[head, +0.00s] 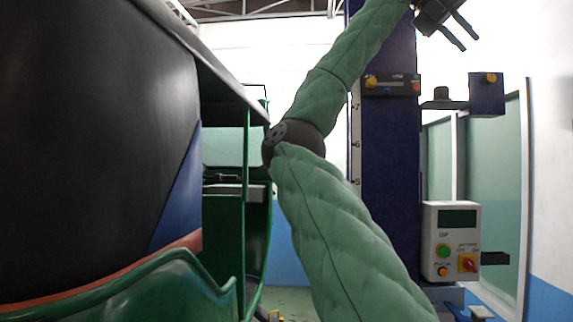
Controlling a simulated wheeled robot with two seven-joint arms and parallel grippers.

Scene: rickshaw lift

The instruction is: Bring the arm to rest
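My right arm, in a padded green sleeve, rises from the bottom of the head view, bends at a dark elbow joint and runs up to the top right. My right gripper (470,43) is at the top edge, right of the blue lift column (385,150). Its two dark fingers stand apart with nothing between them, pointing down and to the right. Part of the gripper body is cut off by the frame. My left gripper is not in view.
The rickshaw (95,130), with a dark hood and green body, fills the left side close by. A control box (451,243) with a screen and buttons is at the right. A dark blue block (486,94) on a bracket juts out below my gripper.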

